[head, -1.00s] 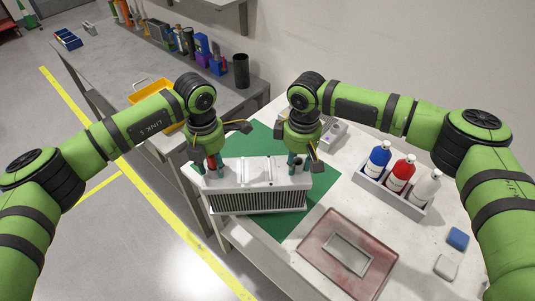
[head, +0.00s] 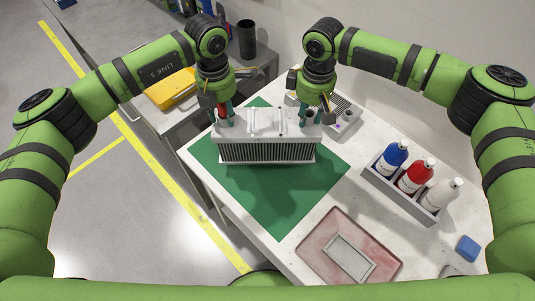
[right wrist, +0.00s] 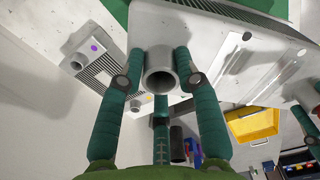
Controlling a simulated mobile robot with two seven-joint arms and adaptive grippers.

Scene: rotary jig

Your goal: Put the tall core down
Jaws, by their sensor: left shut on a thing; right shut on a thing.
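The tall core (head: 267,151), a pale grey block with a dark finned front, is upright over the back part of the green mat (head: 280,205). My left gripper (head: 224,118) is shut on its left end, at the top. My right gripper (head: 315,113) is shut on the pipe stub at its right end. In the right wrist view, my right gripper (right wrist: 158,82) has its teal fingers around the round grey stub (right wrist: 160,60), and part of the core (right wrist: 225,40) shows above. Whether the core's underside touches the mat I cannot tell.
A smaller finned part (head: 343,113) lies just behind the core's right end. A grey rack (head: 402,196) with blue, red and white bottles stands to the right. A reddish tray (head: 318,262) lies in front. The mat's front part is clear.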

